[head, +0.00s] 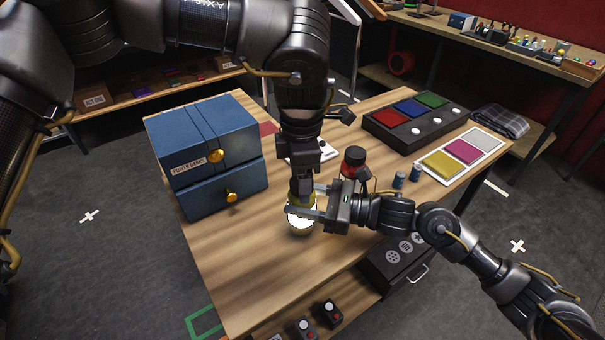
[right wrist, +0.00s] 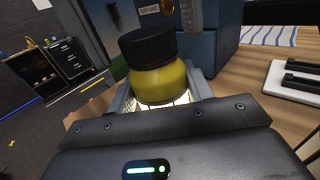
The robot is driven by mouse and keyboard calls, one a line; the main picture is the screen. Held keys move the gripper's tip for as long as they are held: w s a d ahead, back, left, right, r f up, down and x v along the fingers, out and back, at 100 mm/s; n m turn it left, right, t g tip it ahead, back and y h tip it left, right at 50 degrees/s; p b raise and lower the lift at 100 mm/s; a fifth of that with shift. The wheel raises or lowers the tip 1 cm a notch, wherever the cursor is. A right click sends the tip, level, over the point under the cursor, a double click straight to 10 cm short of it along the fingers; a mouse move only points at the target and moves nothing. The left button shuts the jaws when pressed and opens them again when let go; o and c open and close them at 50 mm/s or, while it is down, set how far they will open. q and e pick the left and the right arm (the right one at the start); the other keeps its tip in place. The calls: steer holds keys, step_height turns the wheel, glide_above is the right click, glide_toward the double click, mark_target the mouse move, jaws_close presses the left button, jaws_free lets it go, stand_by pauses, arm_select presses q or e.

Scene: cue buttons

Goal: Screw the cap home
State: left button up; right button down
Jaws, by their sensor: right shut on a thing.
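A yellow jar (right wrist: 162,82) with a black ridged cap (right wrist: 148,46) on its top fills the middle of the right wrist view. In the head view the jar (head: 301,222) stands near the table's middle, partly covered by my grippers. My right gripper (head: 305,213) comes from the right and is shut around the jar's body. My left gripper (head: 302,190) points down from above, right over the jar. Its fingertips and the cap are hard to make out there, so its opening is unclear. Whether a gap remains under the cap cannot be told.
A blue two-drawer box (head: 212,150) stands to the left on the wooden table (head: 240,265). A red jar with a black top (head: 353,162) and small blue cylinders (head: 399,179) stand to the right. Behind are a coloured button panel (head: 415,118) and a swatch board (head: 462,153).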

arm_select(q)
step_height(320, 180, up, 12)
stand_by(0.6)
arm_select(e)
steer(key=c, duration=0.5)
jaws_free()
arm_select(q)
step_height(320, 180, down, 4)
steer(key=b, duration=0.3)
steer(key=shift+r, duration=0.25)
arm_select(e)
steer(key=v, duration=1)
steer(key=shift+f, duration=0.15)
arm_select(q)
steer(key=shift+f+b, duration=0.1)
steer(key=shift+b, duration=0.2)
arm_select(e)
steer(key=shift+s+d, duration=0.15)
steer(key=shift+d, duration=0.25)
